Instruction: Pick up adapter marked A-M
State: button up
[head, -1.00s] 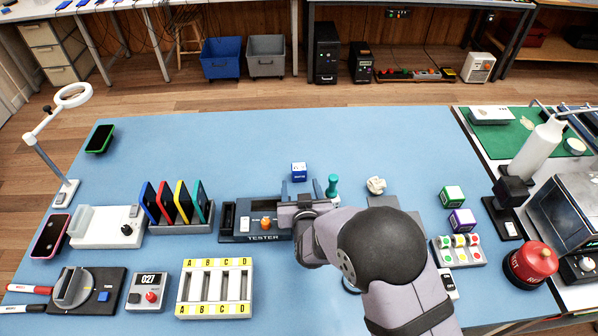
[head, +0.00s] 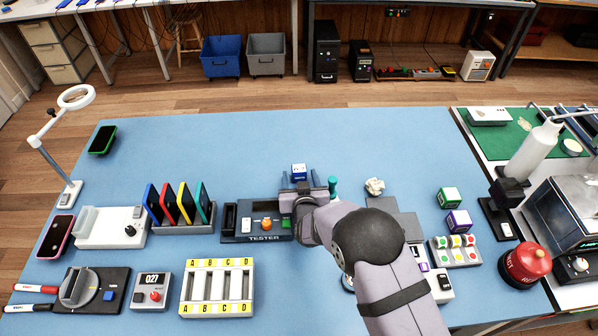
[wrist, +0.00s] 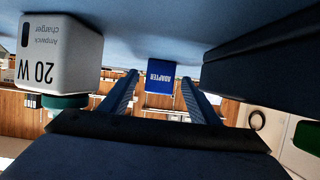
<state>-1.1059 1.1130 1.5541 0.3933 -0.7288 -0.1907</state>
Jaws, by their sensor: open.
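A small cube with a blue and white face, the adapter (head: 299,171), stands on the blue mat behind the tester. In the wrist view its blue face (wrist: 160,77) reads "ADAPTER" upside down; no A-M marking is legible. My gripper (head: 301,181) is low over the mat, its fingers pointing at the adapter from the near side. In the wrist view the fingers of my gripper (wrist: 160,88) are apart, with the adapter framed between their tips. I cannot tell whether the tips reach beside it. Nothing is held.
A teal-handled object (head: 332,186) stands close right of the gripper. The tester (head: 262,238) lies just in front-left. The wrist view shows a large white 20 W charger (wrist: 62,50) at left. The mat behind the adapter is clear.

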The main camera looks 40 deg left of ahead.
jog(key=shift+w+a, duration=0.1)
jog(key=shift+c, duration=0.3)
jog(key=c, duration=1.1)
jog(key=shift+r, duration=0.1)
jog(key=shift+s+d+r, duration=0.45)
jog(key=shift+s+r, duration=0.05)
jog(key=b+v, duration=0.1)
jog(key=v, duration=0.3)
jog(key=b+v, duration=0.1)
jog(key=v, duration=0.4)
jog(key=r+v, duration=0.1)
jog(key=v, duration=0.4)
jog(key=shift+w+r+b, duration=0.1)
jog(key=shift+r+b, duration=0.05)
jog(key=shift+b, duration=0.25)
